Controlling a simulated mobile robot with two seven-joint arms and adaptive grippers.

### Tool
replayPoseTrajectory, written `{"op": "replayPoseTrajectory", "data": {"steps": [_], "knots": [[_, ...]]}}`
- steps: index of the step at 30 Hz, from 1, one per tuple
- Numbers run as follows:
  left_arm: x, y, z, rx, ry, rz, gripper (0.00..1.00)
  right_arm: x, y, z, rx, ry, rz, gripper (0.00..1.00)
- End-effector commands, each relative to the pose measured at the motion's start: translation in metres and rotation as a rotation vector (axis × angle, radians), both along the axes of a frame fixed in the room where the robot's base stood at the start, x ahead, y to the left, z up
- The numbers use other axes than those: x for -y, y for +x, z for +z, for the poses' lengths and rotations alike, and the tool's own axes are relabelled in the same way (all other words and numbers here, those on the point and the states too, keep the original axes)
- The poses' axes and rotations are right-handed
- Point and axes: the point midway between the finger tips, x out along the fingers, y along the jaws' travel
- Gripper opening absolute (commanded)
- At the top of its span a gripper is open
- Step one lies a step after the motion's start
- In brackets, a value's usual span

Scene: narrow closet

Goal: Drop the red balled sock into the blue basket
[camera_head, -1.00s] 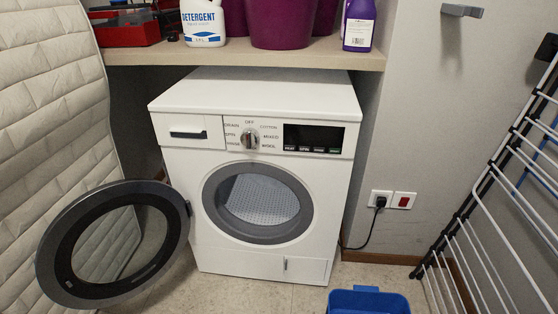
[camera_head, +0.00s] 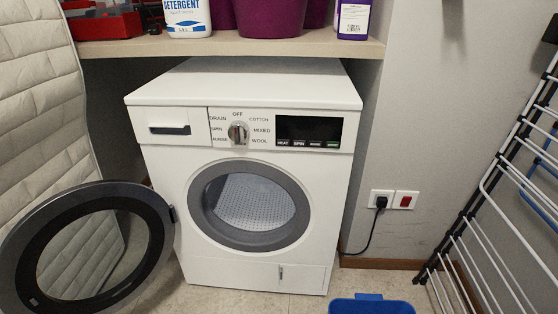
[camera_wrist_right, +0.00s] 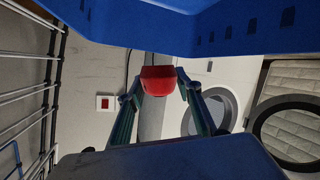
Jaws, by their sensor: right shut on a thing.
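The red balled sock (camera_wrist_right: 158,80) shows in the right wrist view between the fingertips of my right gripper (camera_wrist_right: 157,84), which is shut on it. The blue basket (camera_wrist_right: 225,32) spans the top of that view, close to the sock; part of the sock's edge meets the basket's outline in the picture, and I cannot tell whether they touch. In the head view only the basket's rim (camera_head: 371,304) shows at the bottom edge; its inside is mostly cut off. Neither gripper shows in the head view, and my left gripper is in no view.
A white washing machine (camera_head: 170,165) stands ahead, its round door (camera_head: 148,205) swung open to the left. A drying rack (camera_head: 500,175) leans at the right. A shelf (camera_head: 225,47) with bottles hangs above. Wall sockets (camera_head: 394,200) with a plugged cable are behind the basket.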

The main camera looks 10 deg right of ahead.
Motion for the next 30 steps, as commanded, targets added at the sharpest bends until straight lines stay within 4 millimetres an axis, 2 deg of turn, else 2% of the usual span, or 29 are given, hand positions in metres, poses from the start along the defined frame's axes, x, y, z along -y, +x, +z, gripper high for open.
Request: {"op": "replayPoseTrajectory", "data": {"steps": [2,3,4,5,15,20,30], "knots": [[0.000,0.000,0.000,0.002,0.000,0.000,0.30,0.000,0.000,0.001,0.001,0.000,0.000,0.18],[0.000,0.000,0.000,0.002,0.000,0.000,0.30,0.000,0.000,0.001,0.001,0.000,0.000,0.45],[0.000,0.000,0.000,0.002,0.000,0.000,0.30,0.000,0.000,0.001,0.001,0.000,0.000,0.53],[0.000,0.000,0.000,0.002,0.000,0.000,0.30,0.000,0.000,0.000,0.001,0.000,0.000,0.54],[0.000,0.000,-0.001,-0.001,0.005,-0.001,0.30,0.000,-0.001,0.000,-0.001,0.000,0.000,0.54],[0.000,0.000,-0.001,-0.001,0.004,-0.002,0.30,0.001,-0.014,0.004,-0.002,-0.002,0.001,0.54],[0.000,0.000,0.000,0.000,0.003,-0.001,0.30,0.004,-0.085,0.003,-0.004,0.001,-0.001,0.54]]}}
